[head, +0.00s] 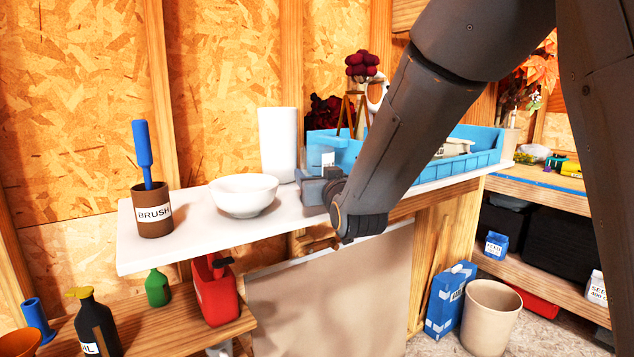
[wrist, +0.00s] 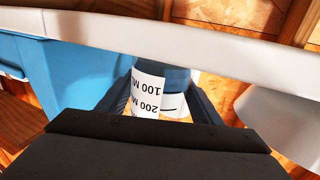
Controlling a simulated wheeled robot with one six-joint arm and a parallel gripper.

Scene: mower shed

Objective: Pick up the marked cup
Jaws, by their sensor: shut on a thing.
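The marked cup is a blue cup with a white label. In the wrist view the cup (wrist: 148,95) stands between my fingers, its label reading 100 and 200 with lines, the print upside down. My gripper (wrist: 160,98) is shut on it, one finger on each side. In the head view my gripper (head: 318,188) is over the white shelf top, partly hidden by my own arm. The cup's label (head: 327,158) shows just above it. The cup's base is hidden, so I cannot tell whether it touches the shelf.
A white bowl (head: 243,194) and a tall white cylinder (head: 278,145) stand left of my gripper. A blue tray (head: 480,158) lies behind and right. A brown brush pot (head: 153,211) stands at the left end of the white shelf (head: 190,238). The front left of the shelf is clear.

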